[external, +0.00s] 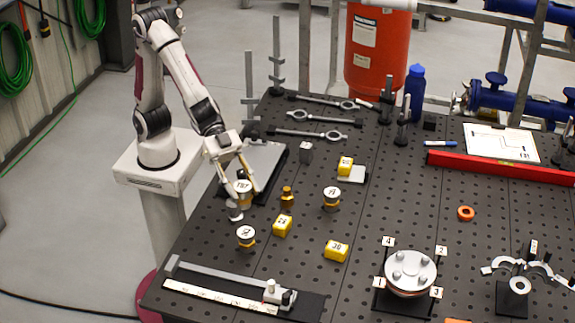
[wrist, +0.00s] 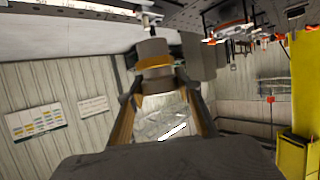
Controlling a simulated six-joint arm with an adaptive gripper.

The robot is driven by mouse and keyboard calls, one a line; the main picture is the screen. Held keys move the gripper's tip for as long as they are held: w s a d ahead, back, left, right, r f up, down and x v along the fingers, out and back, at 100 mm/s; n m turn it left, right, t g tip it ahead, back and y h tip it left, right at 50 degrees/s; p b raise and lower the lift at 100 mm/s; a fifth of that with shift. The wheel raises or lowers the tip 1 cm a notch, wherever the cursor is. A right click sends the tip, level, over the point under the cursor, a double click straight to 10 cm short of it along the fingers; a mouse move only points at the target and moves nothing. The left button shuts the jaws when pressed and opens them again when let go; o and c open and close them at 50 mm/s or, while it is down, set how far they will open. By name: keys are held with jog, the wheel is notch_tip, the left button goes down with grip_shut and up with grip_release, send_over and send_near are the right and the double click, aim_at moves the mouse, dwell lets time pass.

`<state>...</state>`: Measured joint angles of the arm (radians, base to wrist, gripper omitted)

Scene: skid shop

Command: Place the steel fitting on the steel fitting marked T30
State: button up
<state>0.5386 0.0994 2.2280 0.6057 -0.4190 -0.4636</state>
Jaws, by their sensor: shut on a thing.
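My gripper (external: 244,193) is shut on a steel fitting (external: 243,187), a grey cylinder with an orange band and a marked white top. In the wrist view the held fitting (wrist: 153,50) sits between the two fingertips (wrist: 160,84). A small grey steel piece (external: 234,211) shows just below and left of it; I cannot tell whether they touch. Two other banded fittings with marked white tops stand on the table, one in front (external: 246,238) and one to the right (external: 332,197). Their marks are too small to read surely, so I cannot tell which is T30.
Yellow blocks (external: 282,226), (external: 336,250) and a small brass piece (external: 287,197) stand close by. A dark-edged plate (external: 264,158) lies behind my gripper. A caliper-like tool (external: 215,273) lies in front. A numbered round fixture (external: 410,270) stands at the right front.

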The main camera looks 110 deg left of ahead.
jog(key=shift+s+a+f, duration=0.1)
jog(key=shift+a+f, duration=0.05)
jog(key=shift+f, duration=0.25)
send_over(246, 232)
notch_tip(246, 232, down, 6)
dwell(0.7)
jog(key=shift+f, duration=0.2)
jog(key=shift+f, duration=1.8)
jog(key=shift+f, duration=0.15)
jog(key=o, duration=1.2)
jog(key=shift+r, duration=0.2)
